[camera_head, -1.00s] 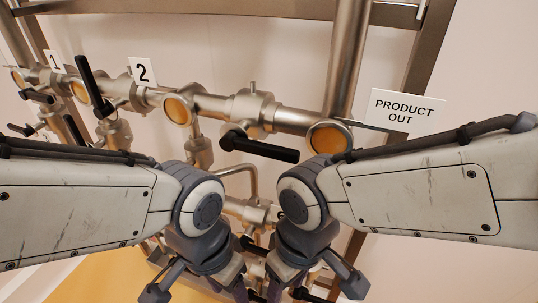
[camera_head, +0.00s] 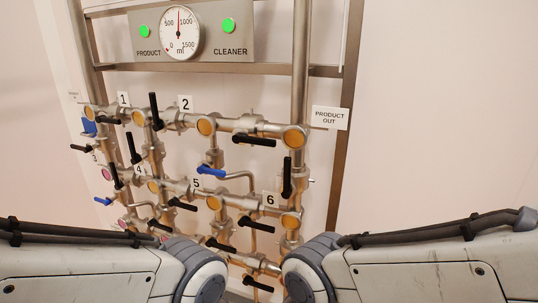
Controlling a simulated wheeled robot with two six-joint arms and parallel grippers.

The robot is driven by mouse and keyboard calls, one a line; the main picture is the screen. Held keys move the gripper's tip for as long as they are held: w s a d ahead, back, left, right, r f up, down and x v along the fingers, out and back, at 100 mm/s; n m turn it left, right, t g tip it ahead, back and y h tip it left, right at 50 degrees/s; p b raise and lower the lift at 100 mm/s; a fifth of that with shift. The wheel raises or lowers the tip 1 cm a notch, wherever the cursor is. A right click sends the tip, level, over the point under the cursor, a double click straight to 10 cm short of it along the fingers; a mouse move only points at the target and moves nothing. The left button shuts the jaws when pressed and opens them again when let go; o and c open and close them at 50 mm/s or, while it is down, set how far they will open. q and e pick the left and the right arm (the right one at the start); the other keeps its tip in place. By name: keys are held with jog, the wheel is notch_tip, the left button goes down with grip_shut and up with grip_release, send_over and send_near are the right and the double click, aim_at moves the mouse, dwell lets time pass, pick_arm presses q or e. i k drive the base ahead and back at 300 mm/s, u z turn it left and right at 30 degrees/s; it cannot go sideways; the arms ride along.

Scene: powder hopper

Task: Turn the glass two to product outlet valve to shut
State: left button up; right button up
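The number 2 plate (camera_head: 185,103) is on the upper pipe, next to an amber round sight glass (camera_head: 206,126). To the right, the product outlet glass (camera_head: 295,137) sits by the PRODUCT OUT sign (camera_head: 330,117). Between these glasses is a valve (camera_head: 249,123) with a black lever (camera_head: 254,140). The lever lies nearly level, roughly along the pipe, pointing right. My two arms enter from the bottom left and bottom right, apart from this valve. Both grippers are below the picture, out of view.
Other levers stand around: an upright black one (camera_head: 155,111) left of glass two, a blue one (camera_head: 211,171) below, and a near-vertical black one (camera_head: 287,177) below the outlet glass. A gauge (camera_head: 181,33) and two green lights are above. Space before the upper pipe is clear.

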aim_at(237, 138)
jog(key=z, duration=0.1)
jog(key=k, duration=0.35)
jog(key=u, duration=0.6)
jog(key=i, duration=0.75)
jog(key=z, duration=0.55)
